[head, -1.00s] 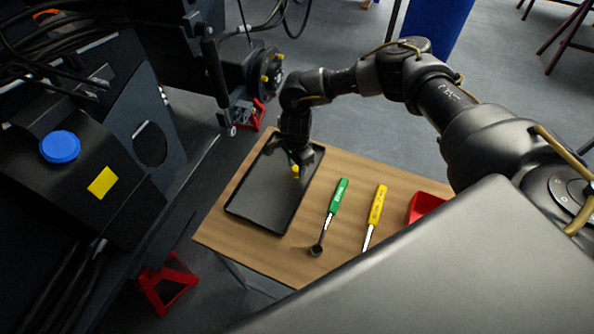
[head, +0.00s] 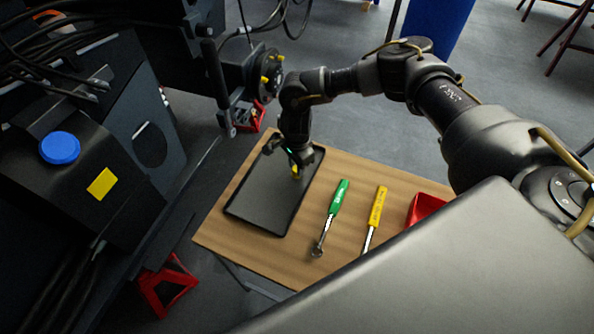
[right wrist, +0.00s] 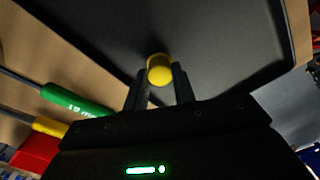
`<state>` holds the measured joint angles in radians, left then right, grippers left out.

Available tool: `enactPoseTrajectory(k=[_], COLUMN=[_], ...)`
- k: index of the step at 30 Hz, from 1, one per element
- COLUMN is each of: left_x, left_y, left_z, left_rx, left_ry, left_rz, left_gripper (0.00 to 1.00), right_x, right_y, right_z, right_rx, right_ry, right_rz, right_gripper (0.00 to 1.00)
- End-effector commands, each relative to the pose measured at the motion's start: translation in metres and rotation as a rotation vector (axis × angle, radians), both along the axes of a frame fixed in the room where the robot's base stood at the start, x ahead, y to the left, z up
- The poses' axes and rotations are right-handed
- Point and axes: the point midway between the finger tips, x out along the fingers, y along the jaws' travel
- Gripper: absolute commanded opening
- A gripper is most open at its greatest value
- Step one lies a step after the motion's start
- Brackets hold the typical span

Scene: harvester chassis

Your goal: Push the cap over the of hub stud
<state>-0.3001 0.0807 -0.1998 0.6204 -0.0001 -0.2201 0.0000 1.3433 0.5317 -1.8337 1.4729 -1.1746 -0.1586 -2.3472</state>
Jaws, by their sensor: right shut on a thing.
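A yellow cap (right wrist: 160,69) is between the fingers of my right gripper (right wrist: 159,80) in the right wrist view, and the gripper is shut on it. In the head view the right gripper (head: 294,166) is over the black tray (head: 252,205) on the table, with the yellow cap (head: 295,172) at its tips. The hub (head: 264,75) is on the dark chassis at the upper middle, with yellow pieces (head: 265,83) on its face. A bare stud is too small to make out. My left gripper is not in view.
A green-handled tool (head: 338,198), a yellow-handled tool (head: 377,207) and a red bin (head: 426,208) are on the wooden table (head: 290,265), right of the tray. A red stand (head: 168,284) is on the floor. The chassis (head: 100,150) fills the left.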

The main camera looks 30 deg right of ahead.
Motion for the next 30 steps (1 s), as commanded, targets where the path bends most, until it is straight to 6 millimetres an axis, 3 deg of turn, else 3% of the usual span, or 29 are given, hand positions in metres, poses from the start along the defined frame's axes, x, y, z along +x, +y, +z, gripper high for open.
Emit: enactPoseTrajectory(k=[15, 26, 30], left_x=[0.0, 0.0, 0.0], left_y=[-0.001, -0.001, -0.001], left_z=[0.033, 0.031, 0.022], left_rx=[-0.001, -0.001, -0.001], left_ry=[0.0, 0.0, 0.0], left_rz=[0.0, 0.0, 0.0], left_gripper=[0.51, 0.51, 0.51], right_x=[0.0, -0.003, -0.03], right_y=[0.0, 0.002, 0.014], right_z=[0.054, 0.053, 0.052], right_rx=[0.0, 0.0, 0.0], right_ry=[0.001, 0.002, 0.009], right_rz=[0.0, 0.014, 0.131], right_gripper=[0.13, 0.13, 0.13])
